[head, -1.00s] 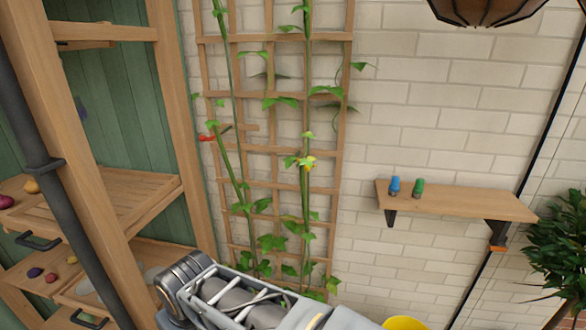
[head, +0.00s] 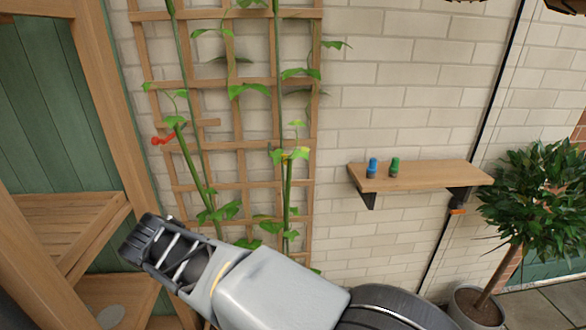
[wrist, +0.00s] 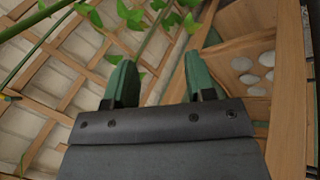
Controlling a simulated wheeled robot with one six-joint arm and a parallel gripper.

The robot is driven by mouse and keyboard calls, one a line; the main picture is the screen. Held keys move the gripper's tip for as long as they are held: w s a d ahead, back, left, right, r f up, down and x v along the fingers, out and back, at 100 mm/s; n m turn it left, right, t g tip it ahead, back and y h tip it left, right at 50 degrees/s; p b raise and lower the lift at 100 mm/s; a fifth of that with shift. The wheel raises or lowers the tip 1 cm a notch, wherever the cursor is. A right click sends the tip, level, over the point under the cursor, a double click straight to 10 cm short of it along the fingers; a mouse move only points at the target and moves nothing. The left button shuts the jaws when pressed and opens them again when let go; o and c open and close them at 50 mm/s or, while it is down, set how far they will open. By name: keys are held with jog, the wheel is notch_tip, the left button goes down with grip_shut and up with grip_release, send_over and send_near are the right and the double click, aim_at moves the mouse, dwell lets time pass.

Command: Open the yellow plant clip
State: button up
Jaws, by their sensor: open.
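The yellow plant clip (head: 299,153) sits on the right-hand plant stem, about mid-height on the wooden trellis (head: 245,147) in the head view. Leaves partly cover it, so whether it is open or shut is hard to tell. A red clip (head: 162,140) sits at the trellis's left side. My gripper shows in the wrist view (wrist: 158,82) with two green fingers apart and nothing between them. It points toward leaves and trellis slats. In the head view my arm is below and left of the clip.
A wall shelf (head: 425,176) to the right holds a blue clip (head: 372,168) and a green clip (head: 394,167). A wooden rack (head: 100,130) stands close on the left. A potted bush (head: 535,205) is at far right. The brick wall between trellis and shelf is bare.

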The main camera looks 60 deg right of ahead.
jog(key=w+d+r+g+h+b, duration=0.1)
jog(key=d+r+h, duration=0.1)
jog(key=d, duration=0.2)
jog(key=d+r+m+g+h+b, duration=0.1)
jog(key=d+h, duration=0.2)
jog(key=d, duration=0.2)
jog(key=w+d+r+g+h+b, duration=0.1)
jog(key=d+r+g+h, duration=0.1)
jog(key=d, duration=0.2)
jog(key=m+g+h+b, duration=0.2)
jog(key=g+h, duration=0.1)
jog(key=h, duration=0.2)
send_near(285, 162)
jog(key=p+x, duration=0.2)
jog(key=x, duration=0.7)
jog(key=shift+d, duration=0.2)
jog(key=shift+s+d, duration=0.15)
jog(key=shift+d, duration=0.5)
jog(key=shift+c, duration=0.5)
grip_shut()
